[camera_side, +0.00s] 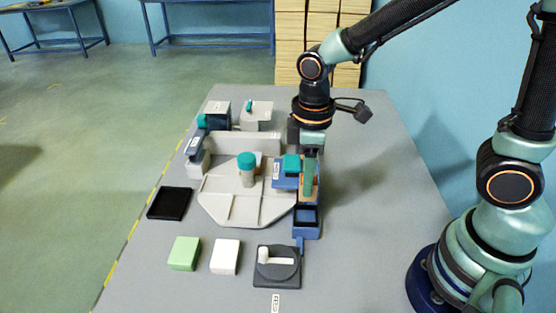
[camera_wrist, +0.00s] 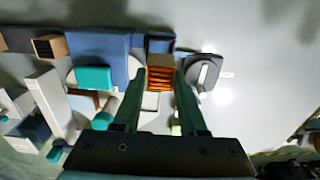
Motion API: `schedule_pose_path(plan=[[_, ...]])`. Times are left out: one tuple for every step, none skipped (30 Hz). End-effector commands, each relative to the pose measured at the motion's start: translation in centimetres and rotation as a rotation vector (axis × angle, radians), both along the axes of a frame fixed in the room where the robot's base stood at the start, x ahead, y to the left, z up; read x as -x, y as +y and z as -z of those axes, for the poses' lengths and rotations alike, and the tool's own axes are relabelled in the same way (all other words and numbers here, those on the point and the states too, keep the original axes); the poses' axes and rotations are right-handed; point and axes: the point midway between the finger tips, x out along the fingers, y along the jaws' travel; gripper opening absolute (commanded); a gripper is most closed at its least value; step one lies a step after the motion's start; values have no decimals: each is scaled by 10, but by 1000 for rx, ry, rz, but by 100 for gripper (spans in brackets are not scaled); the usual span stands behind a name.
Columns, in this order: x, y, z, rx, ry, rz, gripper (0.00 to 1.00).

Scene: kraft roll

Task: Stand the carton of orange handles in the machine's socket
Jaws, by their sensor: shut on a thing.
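The carton of orange handles (camera_wrist: 160,78) shows its striped orange contents between my fingertips in the wrist view. My gripper (camera_side: 309,182) is shut on it and points down in the side view, where a brown strip of the carton (camera_side: 317,190) shows beside the green fingers. A blue holder with a dark square opening (camera_side: 306,216) is just in front of the carton, and it also shows above the carton in the wrist view (camera_wrist: 160,43). The blue machine block with a teal cap (camera_side: 287,181) is to the left. The carton's foot is hidden; I cannot tell whether it sits in a socket.
A pale grey plate (camera_side: 222,200) with a teal-capped post (camera_side: 247,167) lies left. A black tray (camera_side: 170,203), a green block (camera_side: 184,253), a white block (camera_side: 225,256) and a dark fixture with a white handle (camera_side: 277,267) stand around it.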

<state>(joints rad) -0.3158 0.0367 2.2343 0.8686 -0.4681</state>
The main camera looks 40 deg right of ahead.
Motion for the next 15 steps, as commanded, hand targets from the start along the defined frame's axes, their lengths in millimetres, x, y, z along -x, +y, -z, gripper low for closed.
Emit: schedule_pose_path(plan=[[1, 0, 2, 1, 2, 0, 0], [1, 0, 4, 1, 2, 0, 0], [1, 0, 6, 1, 3, 0, 0], [1, 0, 9, 1, 3, 0, 0], [1, 0, 11, 1, 4, 0, 0], [1, 0, 15, 2, 5, 0, 0], [1, 0, 17, 1, 4, 0, 0], [1, 0, 20, 1, 4, 0, 0], [1, 0, 24, 1, 6, -1, 0], [1, 0, 26, 1, 4, -1, 0], [1, 0, 29, 1, 4, -1, 0], [1, 0, 32, 2, 5, -1, 0], [1, 0, 35, 1, 4, -1, 0], [1, 0, 37, 1, 4, -1, 0], [1, 0, 40, 1, 4, -1, 0]])
